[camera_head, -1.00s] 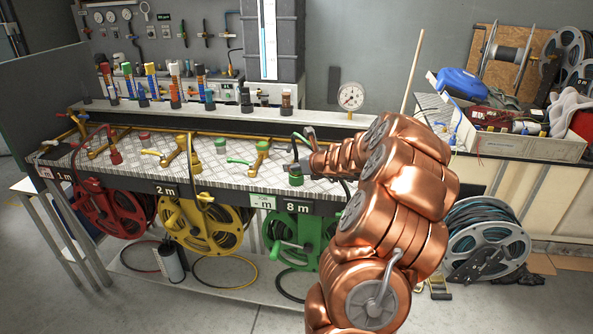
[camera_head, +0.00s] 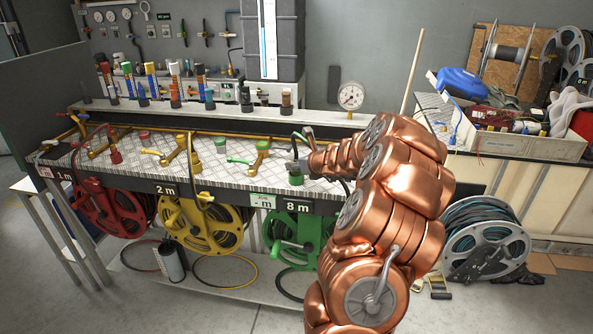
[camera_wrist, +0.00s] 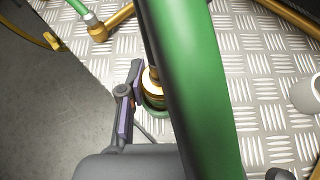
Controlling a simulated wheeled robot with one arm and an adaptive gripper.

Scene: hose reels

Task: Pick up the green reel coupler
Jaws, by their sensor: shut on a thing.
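The green reel coupler is at the right end of the bench, above the green hose reel (camera_head: 290,238). In the wrist view its brass body (camera_wrist: 151,82) shows beside a broad green hose (camera_wrist: 197,90), which crosses close to the camera. A green ring (camera_wrist: 155,110) is around or beneath its lower end. My gripper (camera_head: 297,167) is shut on the coupler, at the bench top. One finger with a purple pad (camera_wrist: 125,115) shows left of the brass; the other is hidden behind the hose. The coupler's lower end is too small to judge as seated or lifted.
The yellow reel (camera_head: 203,230) and red reel (camera_head: 110,212) hang left of the green one. Brass valves and pipes stand on the tread-plate bench top (camera_head: 235,178). Several colored couplers stand on the rear shelf (camera_head: 220,113). A grey-white cylinder (camera_wrist: 306,95) is at right in the wrist view.

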